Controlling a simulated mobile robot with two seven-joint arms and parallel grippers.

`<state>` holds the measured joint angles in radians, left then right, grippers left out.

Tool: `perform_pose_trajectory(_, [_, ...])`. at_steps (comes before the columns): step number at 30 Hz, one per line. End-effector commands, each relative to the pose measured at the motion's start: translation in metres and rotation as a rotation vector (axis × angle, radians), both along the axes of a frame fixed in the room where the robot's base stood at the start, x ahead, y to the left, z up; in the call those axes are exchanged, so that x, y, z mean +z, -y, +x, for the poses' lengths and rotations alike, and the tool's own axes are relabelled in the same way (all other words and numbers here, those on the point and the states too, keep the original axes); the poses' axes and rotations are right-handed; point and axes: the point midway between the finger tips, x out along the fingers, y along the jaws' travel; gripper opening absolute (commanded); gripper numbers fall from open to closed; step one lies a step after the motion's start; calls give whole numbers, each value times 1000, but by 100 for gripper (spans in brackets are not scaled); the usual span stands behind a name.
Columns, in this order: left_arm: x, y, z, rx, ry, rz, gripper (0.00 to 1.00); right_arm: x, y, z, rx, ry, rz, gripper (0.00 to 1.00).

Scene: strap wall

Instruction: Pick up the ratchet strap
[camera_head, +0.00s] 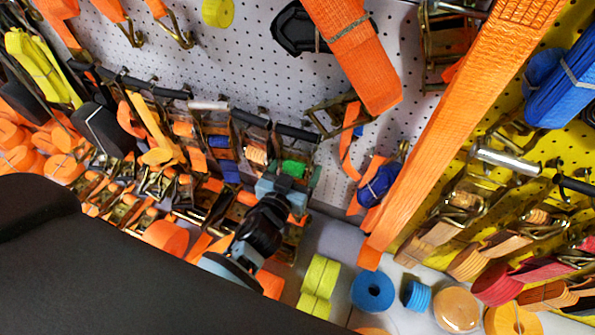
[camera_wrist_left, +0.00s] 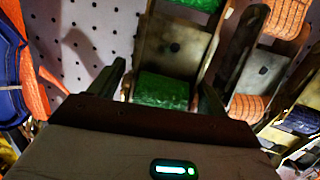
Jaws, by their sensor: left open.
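A ratchet strap with green webbing (camera_head: 295,168) and a metal ratchet frame hangs on the white pegboard, in a row of similar straps. My left gripper (camera_head: 285,188) is just below the green webbing in the head view and partly covers the strap. In the left wrist view the open left gripper (camera_wrist_left: 162,85) has one dark finger on each side of a green webbing roll (camera_wrist_left: 162,92). The metal frame (camera_wrist_left: 178,45) rises above it, with more green webbing at the top edge. I cannot tell whether the fingers touch the strap. My right gripper is not in view.
Straps with orange webbing (camera_wrist_left: 287,17) hang close on the right in the wrist view. A blue strap bundle (camera_wrist_left: 12,75) is at its left edge. Long orange webbing (camera_head: 450,130) hangs right of my gripper. Rolls, including a blue one (camera_head: 358,288), lie on the shelf below.

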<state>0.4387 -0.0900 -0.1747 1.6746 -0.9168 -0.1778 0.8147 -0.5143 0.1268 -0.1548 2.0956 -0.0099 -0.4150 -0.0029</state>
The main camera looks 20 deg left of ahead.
Motion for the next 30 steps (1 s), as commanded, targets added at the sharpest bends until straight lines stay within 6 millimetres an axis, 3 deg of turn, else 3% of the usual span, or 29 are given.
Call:
perform_pose_trajectory(3, [0, 0, 0, 0, 0, 0, 74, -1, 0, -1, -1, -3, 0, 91])
perform_pose_trajectory(18, [3, 0, 1, -1, 7, -1, 10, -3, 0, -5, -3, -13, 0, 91])
perform_pose_trajectory(30, [10, -1, 3, -1, 8, 0, 10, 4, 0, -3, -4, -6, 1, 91])
